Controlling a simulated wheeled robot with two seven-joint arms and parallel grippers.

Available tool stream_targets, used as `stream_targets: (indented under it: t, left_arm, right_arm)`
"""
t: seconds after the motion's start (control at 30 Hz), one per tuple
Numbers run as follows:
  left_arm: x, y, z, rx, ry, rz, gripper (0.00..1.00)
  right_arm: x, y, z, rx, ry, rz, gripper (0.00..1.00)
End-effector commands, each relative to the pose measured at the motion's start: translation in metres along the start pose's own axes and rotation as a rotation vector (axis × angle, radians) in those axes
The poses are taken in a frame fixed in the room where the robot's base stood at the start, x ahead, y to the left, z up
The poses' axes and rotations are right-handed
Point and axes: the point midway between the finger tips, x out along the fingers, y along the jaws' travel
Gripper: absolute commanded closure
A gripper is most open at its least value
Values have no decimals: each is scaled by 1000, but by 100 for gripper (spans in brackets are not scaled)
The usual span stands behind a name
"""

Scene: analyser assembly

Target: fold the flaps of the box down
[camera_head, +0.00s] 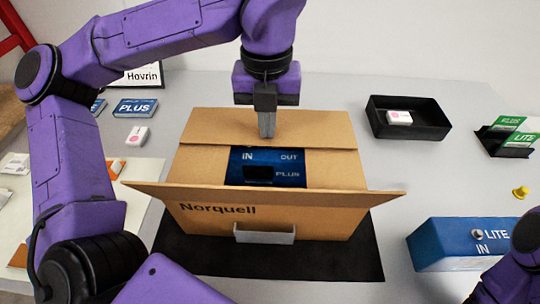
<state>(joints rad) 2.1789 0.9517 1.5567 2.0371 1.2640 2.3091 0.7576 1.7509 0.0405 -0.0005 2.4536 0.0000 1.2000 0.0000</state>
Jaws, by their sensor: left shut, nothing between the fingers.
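The cardboard box (328,222), marked Norquell, stands in the middle of the table. Its left flap (198,165) and right flap (335,170) lie inward over the top. A gap between them shows a blue device (267,155) marked IN, OUT and PLUS. The near flap (265,196) sticks outward toward me. The far flap (315,127) is spread at the back; its exact tilt is hard to tell. My left gripper (267,133) is shut and empty, pointing down in front of the far flap; I cannot tell whether it touches. My right gripper is out of view.
The box stands on a black mat (300,262), with a grey bracket (264,234) at its front. A black tray (432,130) holds a small white box (399,117). A blue LITE box (450,243) stands right.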

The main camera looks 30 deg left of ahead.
Motion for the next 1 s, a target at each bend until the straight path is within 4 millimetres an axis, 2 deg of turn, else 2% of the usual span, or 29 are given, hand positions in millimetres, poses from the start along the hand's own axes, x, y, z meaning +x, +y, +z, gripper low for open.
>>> stream_targets:
  t: [0.03,0.47,0.57,1.0]
  left_arm:
    - [23,0,0,0,0,0,100]
    - [22,0,0,0,0,-1,100]
    - [10,0,0,0,0,0,100]
    - [-68,-2,4,-1,2,1,100]
  right_arm:
    - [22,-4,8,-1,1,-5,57]
    - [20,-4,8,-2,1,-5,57]
    - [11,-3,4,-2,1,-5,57]
    - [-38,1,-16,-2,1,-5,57]
